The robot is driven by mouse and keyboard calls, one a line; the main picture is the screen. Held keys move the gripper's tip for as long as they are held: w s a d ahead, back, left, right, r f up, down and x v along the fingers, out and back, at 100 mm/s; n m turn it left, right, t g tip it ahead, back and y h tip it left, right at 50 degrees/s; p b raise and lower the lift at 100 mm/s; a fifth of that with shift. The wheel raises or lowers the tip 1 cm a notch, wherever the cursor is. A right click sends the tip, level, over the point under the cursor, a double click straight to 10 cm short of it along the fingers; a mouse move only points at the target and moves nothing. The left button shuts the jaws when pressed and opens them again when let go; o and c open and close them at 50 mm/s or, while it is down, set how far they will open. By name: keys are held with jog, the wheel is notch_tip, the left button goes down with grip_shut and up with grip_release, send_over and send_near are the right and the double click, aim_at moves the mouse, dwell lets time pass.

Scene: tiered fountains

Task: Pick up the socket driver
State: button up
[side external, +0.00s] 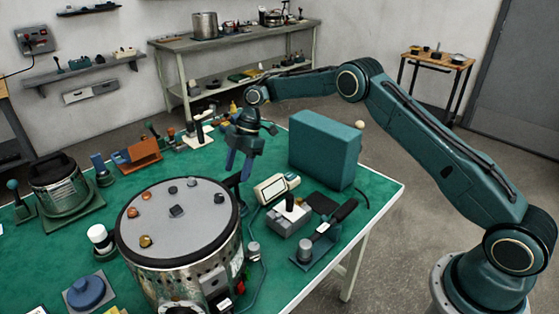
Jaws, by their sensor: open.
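My gripper (239,164) hangs above the green table, pointing down, behind the large metal drum. Its blue fingers are apart and I see nothing held between them. I cannot tell for sure which item is the socket driver. A tool with a black handle (344,211) lies tilted at the table's right side, apart from my gripper and to its lower right. Small knob-like pieces sit on the drum's top, too small to identify.
The metal drum (180,262) fills the table's front middle. A teal box (325,150) stands right of my gripper. A white handheld device (271,188) and a grey joystick box (289,219) lie between. An orange holder (137,155) stands left.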

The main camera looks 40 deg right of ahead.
aim_at(235, 176)
jog(key=shift+x, duration=2.5)
jog(key=shift+c, duration=0.4)
grip_shut()
